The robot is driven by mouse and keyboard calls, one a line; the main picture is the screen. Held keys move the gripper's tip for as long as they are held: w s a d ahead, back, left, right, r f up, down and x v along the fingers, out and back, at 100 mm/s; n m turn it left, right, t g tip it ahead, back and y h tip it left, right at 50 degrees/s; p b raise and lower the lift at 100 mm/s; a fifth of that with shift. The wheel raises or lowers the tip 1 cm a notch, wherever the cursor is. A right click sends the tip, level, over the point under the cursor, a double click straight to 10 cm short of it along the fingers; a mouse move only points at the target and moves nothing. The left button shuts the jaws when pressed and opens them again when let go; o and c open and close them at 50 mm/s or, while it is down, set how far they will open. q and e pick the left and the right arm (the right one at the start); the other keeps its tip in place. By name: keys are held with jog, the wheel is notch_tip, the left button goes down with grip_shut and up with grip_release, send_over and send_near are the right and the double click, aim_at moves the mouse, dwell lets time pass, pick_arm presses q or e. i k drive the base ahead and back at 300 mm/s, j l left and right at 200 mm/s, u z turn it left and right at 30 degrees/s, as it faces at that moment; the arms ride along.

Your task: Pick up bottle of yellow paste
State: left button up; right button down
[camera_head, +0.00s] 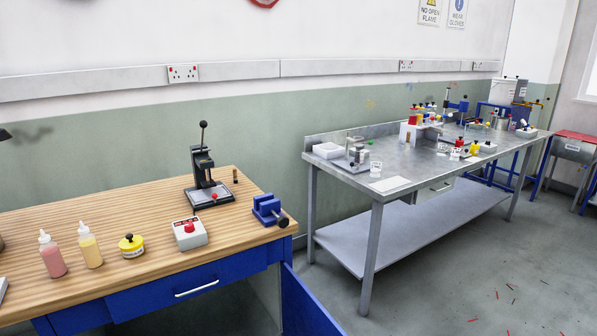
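The bottle of yellow paste (90,247) stands upright on the wooden workbench (150,200) at the left. It is a clear squeeze bottle with pale yellow contents and a white nozzle cap. A similar bottle with pink-red contents (52,256) stands just to its left, a small gap between them. A round yellow container with a black knob (131,246) sits to its right. Neither of my grippers shows in the head view.
On the wooden bench are a grey box with a red button (190,233), a black lever press (206,180) and a blue vise (268,210). A metal table (400,165) with many small items stands at the right. The grey floor (440,285) in front is mostly open.

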aim_at(87, 241)
jog(key=u, duration=1.25)
